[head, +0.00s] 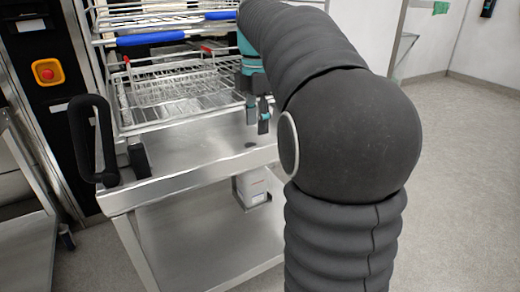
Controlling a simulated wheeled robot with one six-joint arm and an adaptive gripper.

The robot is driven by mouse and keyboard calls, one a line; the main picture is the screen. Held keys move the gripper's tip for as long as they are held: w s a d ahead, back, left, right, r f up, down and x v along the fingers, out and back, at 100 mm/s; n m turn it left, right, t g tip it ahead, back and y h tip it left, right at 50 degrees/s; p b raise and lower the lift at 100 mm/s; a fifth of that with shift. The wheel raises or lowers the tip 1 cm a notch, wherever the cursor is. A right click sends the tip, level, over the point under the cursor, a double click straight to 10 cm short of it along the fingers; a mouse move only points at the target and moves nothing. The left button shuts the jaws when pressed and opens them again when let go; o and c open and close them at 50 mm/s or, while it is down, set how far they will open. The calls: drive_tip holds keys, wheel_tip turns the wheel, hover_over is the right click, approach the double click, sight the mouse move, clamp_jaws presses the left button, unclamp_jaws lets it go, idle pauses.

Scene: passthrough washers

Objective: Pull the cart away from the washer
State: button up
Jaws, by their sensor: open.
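The cart (185,182) is a steel trolley with a flat top and a lower shelf. A black upright handle (104,138) stands at its left front corner. The washer (50,98) is the dark-fronted machine at the left, behind the cart, and the cart stands close against it. My gripper (258,118) is open above the right part of the cart top, its fingers pointing down. It is apart from the black handle. My arm hides the right side of the cart and any handle there.
Wire racks (165,90) with blue bars (150,38) rest on the cart's far side. Another steel table (25,235) stands at the left. The grey floor (465,190) at the right is clear.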

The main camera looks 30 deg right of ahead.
sight(256, 147)
wheel_tip(256, 147, down, 8)
drive_tip(key=shift+a+b, duration=0.1)
drive_tip(key=shift+b, duration=0.4)
